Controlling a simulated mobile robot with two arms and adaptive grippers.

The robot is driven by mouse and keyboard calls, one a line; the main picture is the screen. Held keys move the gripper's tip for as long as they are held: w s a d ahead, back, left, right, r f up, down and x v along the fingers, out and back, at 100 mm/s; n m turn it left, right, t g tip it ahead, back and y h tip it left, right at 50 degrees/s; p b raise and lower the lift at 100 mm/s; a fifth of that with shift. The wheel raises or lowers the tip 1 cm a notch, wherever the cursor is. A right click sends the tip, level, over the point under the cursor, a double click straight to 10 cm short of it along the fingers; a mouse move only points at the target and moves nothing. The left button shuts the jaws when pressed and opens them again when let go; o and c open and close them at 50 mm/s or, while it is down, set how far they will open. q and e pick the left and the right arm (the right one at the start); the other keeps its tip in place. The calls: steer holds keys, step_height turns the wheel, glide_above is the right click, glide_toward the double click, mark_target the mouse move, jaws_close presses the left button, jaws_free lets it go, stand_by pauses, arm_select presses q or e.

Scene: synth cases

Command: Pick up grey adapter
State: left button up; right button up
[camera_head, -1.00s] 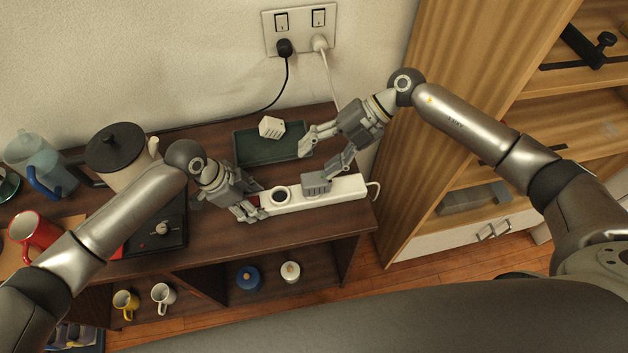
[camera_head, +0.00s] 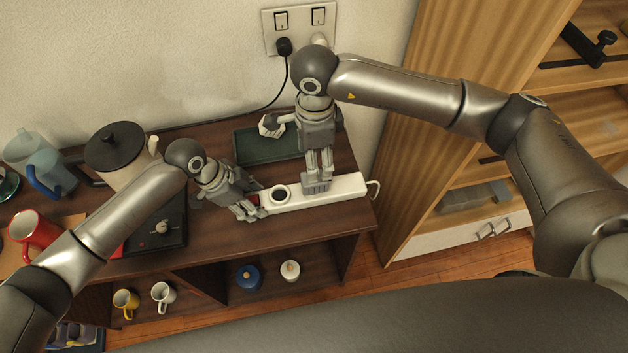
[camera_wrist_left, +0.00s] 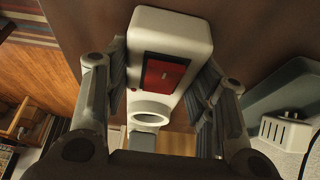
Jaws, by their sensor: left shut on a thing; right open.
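The grey adapter (camera_head: 316,187) sits on the white power strip (camera_head: 347,184), right of its round empty socket. My right gripper (camera_head: 318,174) is open, pointing down at the adapter from above and behind; its fingers partly hide the adapter, and I cannot tell if they touch it. My left gripper (camera_head: 250,209) is shut on the left end of the power strip. In the left wrist view the strip (camera_wrist_left: 185,30) lies between the left fingers (camera_wrist_left: 160,95), with its red switch showing. A grey block, likely the adapter (camera_wrist_left: 142,141), shows beyond the socket.
A dark green tray (camera_head: 253,151) behind the strip holds a white adapter (camera_head: 268,126). A black-lidded pot (camera_head: 116,148) and a red mug (camera_head: 34,231) stand at left. A wooden shelf unit (camera_head: 420,190) bounds the right. A black plug (camera_head: 284,46) is in the wall socket.

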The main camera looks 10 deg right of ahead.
mark_target(314, 184)
step_height(314, 184, down, 9)
steer(key=shift+a+f, duration=0.1)
steer(key=shift+f, duration=0.1)
steer(key=c, duration=1.1)
steer(key=shift+r, duration=0.1)
